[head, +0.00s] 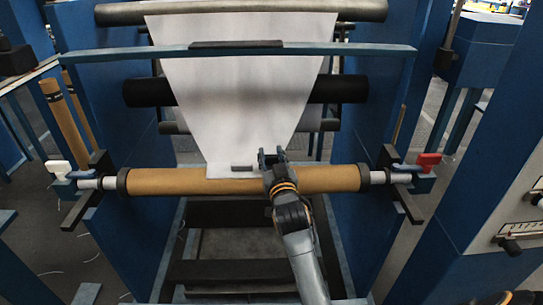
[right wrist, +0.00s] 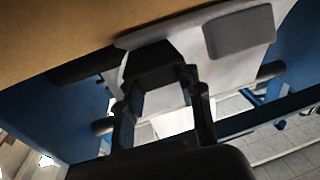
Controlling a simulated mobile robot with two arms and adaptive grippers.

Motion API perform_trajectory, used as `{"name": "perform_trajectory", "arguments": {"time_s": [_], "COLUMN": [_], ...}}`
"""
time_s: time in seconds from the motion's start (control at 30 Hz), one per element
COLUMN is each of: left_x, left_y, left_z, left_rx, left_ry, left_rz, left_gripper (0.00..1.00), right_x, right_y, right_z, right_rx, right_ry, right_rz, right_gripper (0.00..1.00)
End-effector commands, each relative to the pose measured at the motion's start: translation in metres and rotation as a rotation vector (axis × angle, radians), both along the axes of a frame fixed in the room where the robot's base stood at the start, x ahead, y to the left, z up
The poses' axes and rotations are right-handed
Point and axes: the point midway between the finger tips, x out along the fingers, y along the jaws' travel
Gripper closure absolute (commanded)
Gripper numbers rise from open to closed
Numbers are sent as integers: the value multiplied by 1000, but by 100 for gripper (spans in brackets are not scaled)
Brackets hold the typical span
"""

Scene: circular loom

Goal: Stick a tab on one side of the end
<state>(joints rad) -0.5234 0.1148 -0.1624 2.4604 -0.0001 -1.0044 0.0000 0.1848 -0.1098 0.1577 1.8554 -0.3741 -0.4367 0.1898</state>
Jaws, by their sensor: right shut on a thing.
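The white fabric end (head: 222,172) hangs down in front of the brown cardboard tube (head: 165,182). One dark grey tab (head: 242,168) lies flat on the fabric near its lower edge; in the right wrist view the tab (right wrist: 240,32) shows on the white sheet. My right gripper (head: 272,156) is at the right part of the fabric end, just above the tube. In the right wrist view its fingers are shut on a dark tab (right wrist: 152,63), close to the fabric; I cannot tell whether it touches. My left gripper is not in view.
The tube rests between the blue side frames, with a white handle (head: 57,167) at left and a red one (head: 429,160) at right. A blue crossbar (head: 110,55) and dark rollers (head: 145,92) are above and behind. Spare brown tubes (head: 62,118) stand at left.

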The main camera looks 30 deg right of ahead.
Motion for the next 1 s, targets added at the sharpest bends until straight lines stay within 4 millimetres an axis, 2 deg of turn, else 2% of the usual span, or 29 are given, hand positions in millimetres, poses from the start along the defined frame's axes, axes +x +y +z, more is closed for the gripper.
{"name": "perform_trajectory", "arguments": {"time_s": [0.47,0.5,0.63,1.0], "left_x": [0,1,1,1], "left_y": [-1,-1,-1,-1], "left_z": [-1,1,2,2], "left_rx": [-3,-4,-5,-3], "left_ry": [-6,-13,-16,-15], "left_rz": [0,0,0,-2], "left_gripper": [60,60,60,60], "right_x": [0,0,0,-5], "right_y": [0,0,0,2], "right_z": [-3,-3,-3,-4], "right_rx": [0,0,0,0], "right_ry": [0,0,0,1], "right_rz": [0,0,0,0], "right_gripper": [100,62,38,38]}}
